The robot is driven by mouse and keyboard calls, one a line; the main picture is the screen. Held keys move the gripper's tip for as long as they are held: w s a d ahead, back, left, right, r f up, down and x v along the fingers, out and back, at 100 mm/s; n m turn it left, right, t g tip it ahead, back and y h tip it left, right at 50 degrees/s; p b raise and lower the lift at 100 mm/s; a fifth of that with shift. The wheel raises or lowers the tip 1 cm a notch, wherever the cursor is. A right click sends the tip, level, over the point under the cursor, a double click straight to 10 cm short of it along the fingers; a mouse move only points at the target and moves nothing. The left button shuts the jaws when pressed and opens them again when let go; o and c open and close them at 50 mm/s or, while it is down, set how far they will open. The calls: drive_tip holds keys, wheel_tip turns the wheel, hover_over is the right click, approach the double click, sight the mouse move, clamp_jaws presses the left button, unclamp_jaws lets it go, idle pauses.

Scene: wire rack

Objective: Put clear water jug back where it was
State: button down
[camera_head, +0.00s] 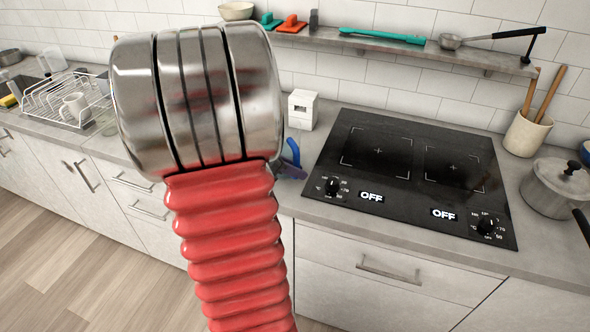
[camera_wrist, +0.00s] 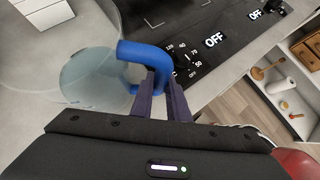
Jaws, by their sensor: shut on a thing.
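The clear water jug (camera_wrist: 88,78) shows in the wrist view as a see-through round body with a blue handle (camera_wrist: 146,54). My gripper (camera_wrist: 160,88) is shut on the blue handle, with its dark fingers on either side. In the head view, my red and steel arm hides the jug's body. Only part of the blue handle (camera_head: 292,152) and my gripper (camera_head: 290,170) show, over the counter left of the cooktop. I cannot tell whether the jug touches the counter.
The black cooktop (camera_head: 412,172) lies right of the gripper, both displays reading OFF. A white box (camera_head: 302,108) stands behind the handle. A white wire rack (camera_head: 68,98) with a mug (camera_head: 75,106) is at left. A wall shelf (camera_head: 400,52) runs above. A pot (camera_head: 556,186) stands at right.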

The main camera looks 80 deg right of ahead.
drive_tip(key=c, duration=1.7)
unclamp_jaws()
drive_tip(key=shift+r, duration=0.1)
drive_tip(key=shift+v, duration=6)
